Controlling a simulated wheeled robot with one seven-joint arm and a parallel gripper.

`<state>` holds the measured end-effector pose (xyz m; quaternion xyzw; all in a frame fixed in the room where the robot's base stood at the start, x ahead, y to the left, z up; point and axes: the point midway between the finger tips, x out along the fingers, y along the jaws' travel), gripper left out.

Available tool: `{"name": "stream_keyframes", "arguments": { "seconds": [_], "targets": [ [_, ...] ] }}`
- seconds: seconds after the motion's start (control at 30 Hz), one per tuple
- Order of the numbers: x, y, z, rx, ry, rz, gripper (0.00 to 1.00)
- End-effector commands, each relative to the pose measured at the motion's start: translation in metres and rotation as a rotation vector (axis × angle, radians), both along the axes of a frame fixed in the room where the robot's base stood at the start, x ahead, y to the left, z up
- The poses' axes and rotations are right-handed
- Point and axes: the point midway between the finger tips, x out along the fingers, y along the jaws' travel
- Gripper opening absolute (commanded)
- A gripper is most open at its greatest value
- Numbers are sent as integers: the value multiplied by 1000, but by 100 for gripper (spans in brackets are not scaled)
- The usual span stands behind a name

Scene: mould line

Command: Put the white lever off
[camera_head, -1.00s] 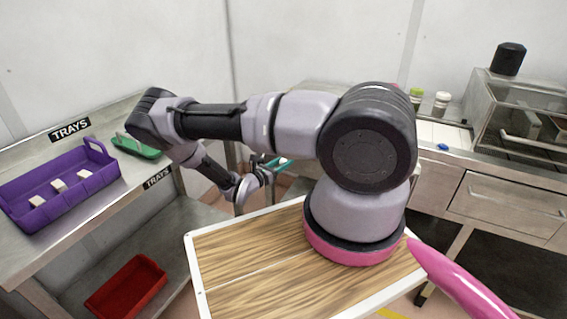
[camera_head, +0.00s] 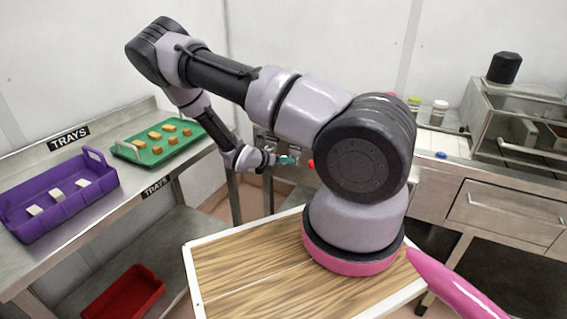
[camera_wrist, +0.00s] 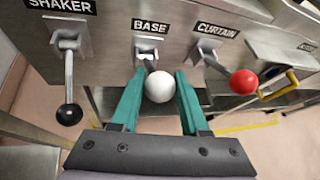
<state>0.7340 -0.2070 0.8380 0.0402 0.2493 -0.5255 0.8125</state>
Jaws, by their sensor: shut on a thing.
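The white lever's round knob (camera_wrist: 158,87) is in the middle of the wrist view, in front of the panel label BASE. Its short stem shows behind the knob. My gripper (camera_wrist: 159,80) has its teal fingers on both sides of the knob and is shut on it. In the head view my gripper (camera_head: 288,160) is at the front of the steel machine, and the white knob cannot be made out there.
A black-knobbed lever (camera_wrist: 69,114) under SHAKER hangs down on the left. A red-knobbed lever (camera_wrist: 243,82) under CURTAIN is close on the right, beside a yellow handle (camera_wrist: 278,88). A green tray (camera_head: 128,153) and a purple tray (camera_head: 40,228) stand on the left table.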

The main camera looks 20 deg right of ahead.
Motion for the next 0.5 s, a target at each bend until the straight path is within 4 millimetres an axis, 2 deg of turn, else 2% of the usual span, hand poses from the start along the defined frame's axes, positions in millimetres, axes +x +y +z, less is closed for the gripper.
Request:
{"name": "stream_keyframes", "arguments": {
  "seconds": [0.23, 0.27, 0.3, 0.5],
  "targets": [
    [2, 0, 2, -3, -6, 0, 0],
    [2, 0, 2, -2, -7, 0, 56],
    [2, 0, 2, -2, -7, 0, 71],
    [1, 0, 2, -2, -5, -1, 73]
  ]
}}
